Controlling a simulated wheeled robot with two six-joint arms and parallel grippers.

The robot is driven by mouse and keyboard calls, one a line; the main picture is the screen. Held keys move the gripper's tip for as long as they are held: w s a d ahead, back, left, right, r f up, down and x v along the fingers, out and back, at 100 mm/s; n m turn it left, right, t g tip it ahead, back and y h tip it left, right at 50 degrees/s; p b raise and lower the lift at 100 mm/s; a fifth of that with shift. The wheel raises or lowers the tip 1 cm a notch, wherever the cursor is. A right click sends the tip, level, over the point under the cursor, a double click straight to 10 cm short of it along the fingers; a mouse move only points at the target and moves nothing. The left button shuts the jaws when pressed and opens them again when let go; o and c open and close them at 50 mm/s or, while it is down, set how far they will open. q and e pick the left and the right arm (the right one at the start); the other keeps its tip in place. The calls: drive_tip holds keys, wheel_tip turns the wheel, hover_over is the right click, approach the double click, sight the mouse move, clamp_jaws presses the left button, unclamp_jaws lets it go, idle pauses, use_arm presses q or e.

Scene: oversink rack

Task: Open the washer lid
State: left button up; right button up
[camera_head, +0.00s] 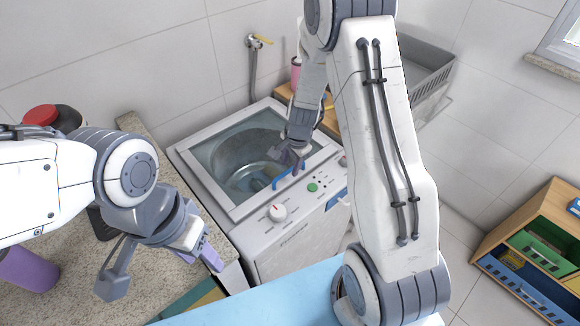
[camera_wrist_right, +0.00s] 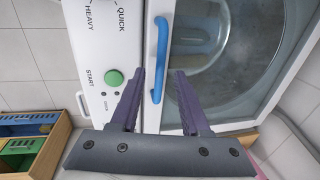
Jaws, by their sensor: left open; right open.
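The washer (camera_head: 300,243) stands against the tiled wall, with a control panel along its front top. Its lid (camera_head: 222,157) is a clear pane in a pale frame, lying closed, with the drum visible through it. A blue bar handle (camera_head: 281,180) is at the lid's front edge; it also shows in the right wrist view (camera_wrist_right: 161,45). My right gripper (camera_head: 287,160) is open at the handle. In the right wrist view its fingers (camera_wrist_right: 159,75) lie on either side of the handle, apart from it. My left gripper (camera_head: 163,272) is open and empty over the counter, left of the washer.
A speckled counter (camera_head: 160,285) is left of the washer, with a purple cup (camera_head: 28,268) and a red-lidded jar (camera_head: 40,115). A tap with a hose (camera_head: 254,70) is on the wall behind. A grey basket (camera_head: 425,70) is at the back right, and a wooden shelf (camera_head: 530,240) at the right.

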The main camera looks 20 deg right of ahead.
drive_tip(key=shift+w+f, duration=0.1)
drive_tip(key=shift+f, duration=0.65)
clamp_jaws()
idle(0.9)
